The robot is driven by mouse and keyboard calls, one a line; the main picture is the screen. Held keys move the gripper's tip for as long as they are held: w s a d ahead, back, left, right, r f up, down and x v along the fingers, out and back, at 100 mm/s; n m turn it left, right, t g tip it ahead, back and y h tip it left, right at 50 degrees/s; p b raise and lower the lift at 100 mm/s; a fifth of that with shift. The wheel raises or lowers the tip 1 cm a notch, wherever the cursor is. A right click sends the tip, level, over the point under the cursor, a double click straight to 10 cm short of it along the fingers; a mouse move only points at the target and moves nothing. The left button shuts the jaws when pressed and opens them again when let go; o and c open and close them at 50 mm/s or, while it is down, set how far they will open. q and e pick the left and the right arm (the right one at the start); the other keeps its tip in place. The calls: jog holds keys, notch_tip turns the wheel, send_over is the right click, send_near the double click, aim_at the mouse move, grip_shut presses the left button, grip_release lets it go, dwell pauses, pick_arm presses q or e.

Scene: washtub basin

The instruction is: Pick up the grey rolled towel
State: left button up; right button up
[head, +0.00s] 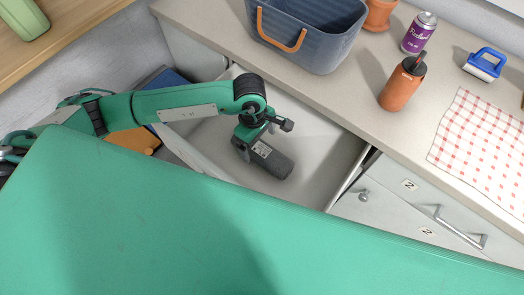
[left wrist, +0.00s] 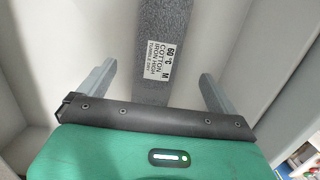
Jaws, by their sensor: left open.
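The grey rolled towel (head: 275,163) lies in a deep white basin (head: 318,165), which looks like an open drawer under the counter. It has a white care label. My left gripper (head: 262,138) is over the towel's upper left end, partly hiding it. In the left wrist view the towel (left wrist: 165,25) runs up between the two fingers of my left gripper (left wrist: 158,72), with clear gaps on both sides. The gripper is open and empty. My right gripper is not in view.
The basin walls stand close around the towel. On the counter (head: 345,100) above are a blue-grey basket (head: 315,45) with an orange handle, an orange bottle (head: 398,88), a purple can (head: 419,33), a blue-handled brush (head: 484,65) and a red-checked cloth (head: 480,145).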

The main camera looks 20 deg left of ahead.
aim_at(261, 148)
pick_arm(q)
jog(key=shift+s+d+f, duration=0.1)
jog(key=shift+d+f, duration=0.1)
jog(key=shift+f, duration=0.75)
jog(key=f, duration=0.1)
jog(key=f+p, duration=0.1)
jog(key=f, duration=0.1)
jog(key=shift+d+f+p, duration=0.25)
jog(key=shift+f+p, duration=0.05)
jog(key=shift+f, duration=0.5)
jog(key=c, duration=1.1)
jog(key=shift+c, duration=0.4)
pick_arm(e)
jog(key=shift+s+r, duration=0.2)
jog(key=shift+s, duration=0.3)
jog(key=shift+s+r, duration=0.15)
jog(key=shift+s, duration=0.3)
pick_arm(q)
jog(key=shift+r, duration=0.1)
